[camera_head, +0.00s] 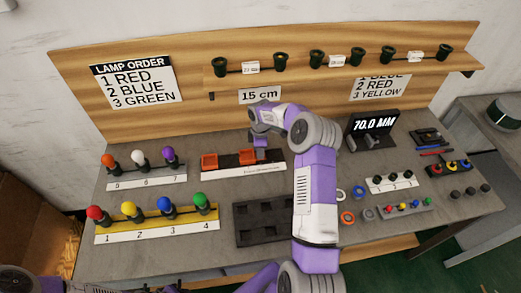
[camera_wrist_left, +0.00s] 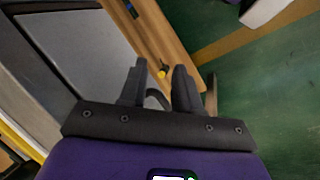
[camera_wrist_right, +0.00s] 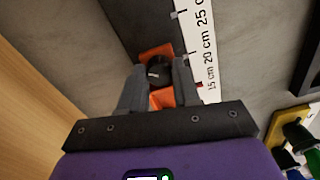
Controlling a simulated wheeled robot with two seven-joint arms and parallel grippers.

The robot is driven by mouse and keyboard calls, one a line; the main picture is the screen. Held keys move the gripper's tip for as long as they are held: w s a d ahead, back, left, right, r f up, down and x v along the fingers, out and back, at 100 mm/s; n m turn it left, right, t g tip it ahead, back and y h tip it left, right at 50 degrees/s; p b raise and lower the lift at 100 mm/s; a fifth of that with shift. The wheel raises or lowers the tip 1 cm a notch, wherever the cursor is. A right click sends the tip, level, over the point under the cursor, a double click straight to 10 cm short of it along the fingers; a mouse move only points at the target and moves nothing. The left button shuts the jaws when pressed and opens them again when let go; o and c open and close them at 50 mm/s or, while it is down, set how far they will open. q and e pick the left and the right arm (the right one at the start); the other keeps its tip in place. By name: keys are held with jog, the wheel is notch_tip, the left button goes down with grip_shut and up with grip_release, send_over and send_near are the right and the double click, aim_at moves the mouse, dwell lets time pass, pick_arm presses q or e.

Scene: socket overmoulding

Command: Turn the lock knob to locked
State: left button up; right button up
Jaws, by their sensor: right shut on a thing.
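The lock knob (camera_wrist_right: 157,72) is a small dark round knob with a light mark on top, set on an orange slider block (camera_wrist_right: 156,52) in the right wrist view. My right gripper (camera_wrist_right: 160,82) has its fingers on both sides of the knob, shut on it. In the head view the right gripper (camera_head: 260,152) comes down on the right end of the dark rail with orange blocks (camera_head: 210,160); the knob is hidden there. A white ruler strip (camera_wrist_right: 200,45) runs beside the rail. My left gripper (camera_wrist_left: 160,85) is open and empty, away from the rail.
A dark tray (camera_head: 262,222) lies in front of the rail. A "70.0 MM" display (camera_head: 374,124) stands at right. A sign reads "15 cm" (camera_head: 259,95).

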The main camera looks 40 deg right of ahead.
jog(key=shift+m, duration=1)
jog(key=o, duration=1.1)
jog(key=shift+c, duration=0.2)
